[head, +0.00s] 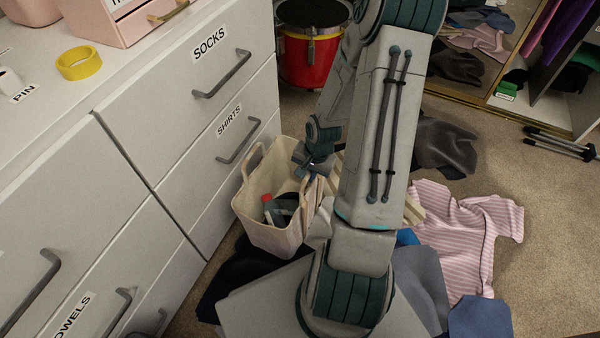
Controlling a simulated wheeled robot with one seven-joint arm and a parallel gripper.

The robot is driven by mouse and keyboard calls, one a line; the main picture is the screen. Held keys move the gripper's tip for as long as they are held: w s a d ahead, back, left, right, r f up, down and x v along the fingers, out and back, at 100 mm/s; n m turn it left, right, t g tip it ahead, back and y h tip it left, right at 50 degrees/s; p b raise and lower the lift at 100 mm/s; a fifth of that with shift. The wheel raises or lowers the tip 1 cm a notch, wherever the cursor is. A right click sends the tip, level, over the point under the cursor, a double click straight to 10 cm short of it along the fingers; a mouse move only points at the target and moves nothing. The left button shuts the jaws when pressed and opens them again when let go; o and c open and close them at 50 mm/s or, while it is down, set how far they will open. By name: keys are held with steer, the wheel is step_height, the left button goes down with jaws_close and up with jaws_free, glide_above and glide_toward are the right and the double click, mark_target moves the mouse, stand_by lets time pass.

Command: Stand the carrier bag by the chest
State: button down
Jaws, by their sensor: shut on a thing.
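The cream carrier bag (268,228) is upright, close against the drawer fronts of the white chest (160,110). Its mouth is open, with a dark thing and a red-tipped thing inside. One handle loop stands up on its left side. My gripper (312,172) is at the bag's right rim, shut on the bag there. My arm hides part of the bag's right side. I cannot tell whether its base rests fully on the floor or on the dark clothes beside it.
Dark clothes (240,270) lie below the bag. A pink striped shirt (470,235) and dark cloth (445,145) lie on the carpet to the right. A red drum-like container (308,62) stands behind. An open wardrobe (560,80) is at the upper right.

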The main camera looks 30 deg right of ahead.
steer(key=shift+w+a+f+b, duration=0.5)
steer(key=shift+w+f+b, duration=0.15)
steer(key=shift+b, duration=0.2)
steer(key=shift+f, duration=0.1)
steer(key=c, duration=1.5)
jaws_free()
steer(key=shift+a+f, duration=0.1)
steer(key=shift+a, duration=0.05)
steer(key=shift+o, duration=0.2)
